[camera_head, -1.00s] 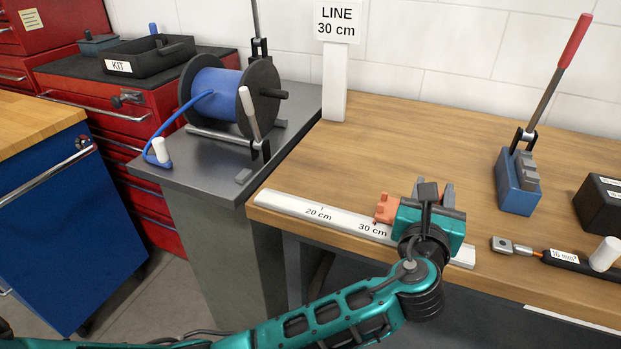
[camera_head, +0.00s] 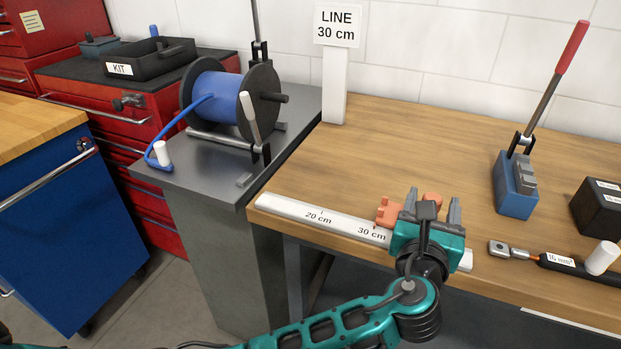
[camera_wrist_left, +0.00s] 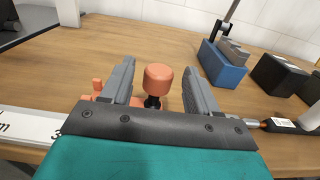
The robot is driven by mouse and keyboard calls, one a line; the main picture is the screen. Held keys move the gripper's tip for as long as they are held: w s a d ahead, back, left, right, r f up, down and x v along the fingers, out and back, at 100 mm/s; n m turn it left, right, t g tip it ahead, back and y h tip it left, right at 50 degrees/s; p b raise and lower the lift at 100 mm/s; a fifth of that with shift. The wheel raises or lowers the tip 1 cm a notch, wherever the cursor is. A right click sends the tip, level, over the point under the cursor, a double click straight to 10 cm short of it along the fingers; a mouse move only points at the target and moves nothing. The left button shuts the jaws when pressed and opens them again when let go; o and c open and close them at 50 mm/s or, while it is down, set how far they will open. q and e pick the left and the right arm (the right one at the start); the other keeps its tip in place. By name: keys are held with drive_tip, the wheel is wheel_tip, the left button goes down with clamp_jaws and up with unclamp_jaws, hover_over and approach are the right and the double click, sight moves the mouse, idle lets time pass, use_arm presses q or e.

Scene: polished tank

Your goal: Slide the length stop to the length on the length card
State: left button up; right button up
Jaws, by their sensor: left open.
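The length card (camera_head: 337,25) stands on a white post at the back and reads "LINE 30 cm". The white ruler rail (camera_head: 285,209) runs along the bench's front edge, with 20 cm and 30 cm marks. The orange length stop (camera_head: 385,211) sits on the rail just right of the 30 cm mark, partly hidden by my gripper. My left gripper (camera_head: 428,205) is open above the rail. In the left wrist view, the stop's round orange knob (camera_wrist_left: 159,78) stands between the open fingers (camera_wrist_left: 155,85), with a visible gap on each side. My right gripper is not in view.
A blue cable reel (camera_head: 222,95) stands on the grey stand at left. A blue press with a red-handled lever (camera_head: 517,185), a black box (camera_head: 598,205) and a lug with cable (camera_head: 512,251) are to the right. The bench middle is clear.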

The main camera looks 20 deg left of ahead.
use_arm(q)
drive_tip(key=shift+s+a+p, duration=0.1)
drive_tip(key=shift+s+p, duration=1)
drive_tip(key=shift+s, duration=1.4)
drive_tip(key=shift+s, duration=0.1)
